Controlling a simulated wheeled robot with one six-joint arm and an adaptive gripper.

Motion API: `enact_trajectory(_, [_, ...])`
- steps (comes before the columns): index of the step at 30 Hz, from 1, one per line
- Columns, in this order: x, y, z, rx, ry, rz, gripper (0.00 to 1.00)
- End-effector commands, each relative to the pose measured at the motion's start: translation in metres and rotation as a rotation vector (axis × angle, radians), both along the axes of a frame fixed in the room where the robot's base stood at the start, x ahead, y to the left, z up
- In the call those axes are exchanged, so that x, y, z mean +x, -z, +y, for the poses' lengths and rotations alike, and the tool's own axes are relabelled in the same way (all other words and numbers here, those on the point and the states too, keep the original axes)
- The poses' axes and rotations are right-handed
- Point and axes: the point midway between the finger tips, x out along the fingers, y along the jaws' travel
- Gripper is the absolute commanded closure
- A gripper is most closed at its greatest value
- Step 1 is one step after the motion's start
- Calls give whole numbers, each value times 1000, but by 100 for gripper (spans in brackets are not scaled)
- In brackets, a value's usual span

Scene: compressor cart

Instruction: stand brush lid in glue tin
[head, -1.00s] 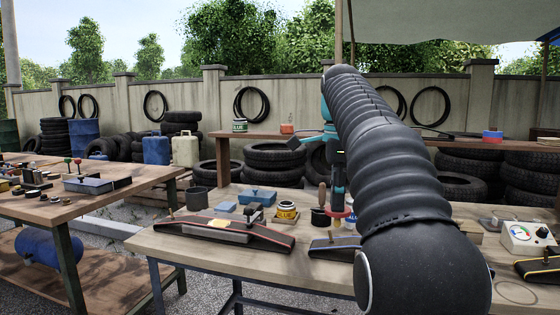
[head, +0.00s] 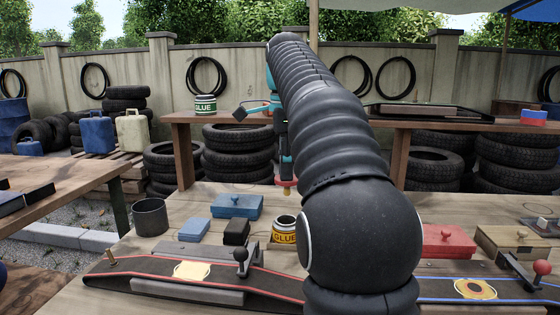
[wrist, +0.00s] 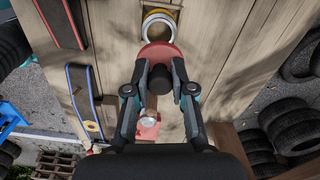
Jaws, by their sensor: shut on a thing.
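The glue tin (head: 284,232), with a yellow GLUE label and an open top, stands on the workbench just left of my arm. The brush lid (head: 286,182) is a red disc with a pale brush tip below it. It hangs above the tin, apart from it, brush downward. My gripper (wrist: 160,76) is shut on the lid's black knob. In the wrist view the red lid (wrist: 160,51) lies just below the tin's round rim (wrist: 160,18) and overlaps its lower edge. My arm hides much of the gripper in the head view.
A black block (head: 236,232), blue box (head: 237,206) and grey cup (head: 150,217) stand left of the tin. A red-edged ramp (head: 130,274) lies in front. A red box (head: 447,241) is right of my arm. A green glue can (head: 205,104) is on the rear shelf.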

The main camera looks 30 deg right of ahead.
Motion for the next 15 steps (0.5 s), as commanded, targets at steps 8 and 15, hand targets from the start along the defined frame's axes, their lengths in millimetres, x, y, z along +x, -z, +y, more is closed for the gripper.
enact_trajectory(8, [-1, 18, 0, 0, 0, 1, 100])
enact_trajectory(15, [0, 36, 0, 0, 0, 1, 100])
